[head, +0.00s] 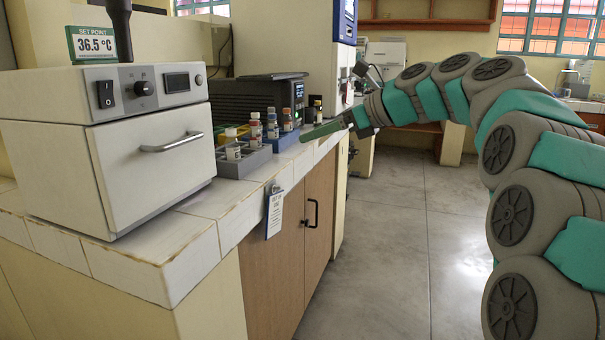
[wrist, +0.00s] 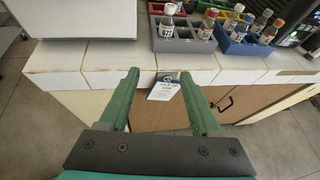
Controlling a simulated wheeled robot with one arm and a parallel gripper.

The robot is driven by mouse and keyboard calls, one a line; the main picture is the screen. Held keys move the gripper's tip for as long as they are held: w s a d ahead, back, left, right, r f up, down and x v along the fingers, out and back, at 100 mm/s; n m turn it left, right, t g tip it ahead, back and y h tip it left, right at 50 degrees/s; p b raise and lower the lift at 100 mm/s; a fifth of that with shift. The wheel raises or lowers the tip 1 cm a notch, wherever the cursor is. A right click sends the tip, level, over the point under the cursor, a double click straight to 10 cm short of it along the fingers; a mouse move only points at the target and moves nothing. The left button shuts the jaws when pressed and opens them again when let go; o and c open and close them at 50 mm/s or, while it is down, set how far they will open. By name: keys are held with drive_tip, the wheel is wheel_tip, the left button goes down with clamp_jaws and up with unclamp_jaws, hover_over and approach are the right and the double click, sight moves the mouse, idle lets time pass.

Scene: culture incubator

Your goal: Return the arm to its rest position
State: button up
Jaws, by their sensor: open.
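My arm arches in from the right in the head view, teal and grey. My gripper (head: 322,131) is held out over the front edge of the counter, near the bottle racks. In the wrist view the two green fingers of my gripper (wrist: 160,95) are spread apart with nothing between them. Beyond the gap, a white hanging tag (wrist: 165,88) shows on the counter front. The gripper appears apart from the counter and the bottles.
A white incubator (head: 150,150) with a closed door stands on the tiled counter (head: 190,235). Its sign (head: 92,43) reads 36.5 °C. A grey rack (head: 240,163) and a blue rack (head: 285,139) hold several small bottles. The floor (head: 400,230) right of the cabinet is clear.

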drive_tip(key=s+f+n+g+h, duration=0.45)
drive_tip(key=s+f+n, duration=0.65)
drive_tip(key=s+f, duration=0.9)
drive_tip(key=s+d+f+n+g+h, duration=0.1)
drive_tip(key=s+d+f+n+h, duration=0.1)
drive_tip(key=s, duration=0.6)
drive_tip(key=s+d+f+n+g+h, duration=0.1)
drive_tip(key=s+d+f+n+h, duration=0.1)
drive_tip(key=s+d+f+n, duration=0.3)
drive_tip(key=s+d+f+n+g+h, duration=0.1)
drive_tip(key=s+d+f+n, duration=0.3)
drive_tip(key=s+f, duration=0.4)
drive_tip(key=s+h, duration=0.1)
drive_tip(key=s, duration=0.2)
drive_tip(key=shift+f+n+g, duration=0.35)
drive_tip(key=shift+n, duration=0.05)
drive_tip(key=shift+h, duration=0.25)
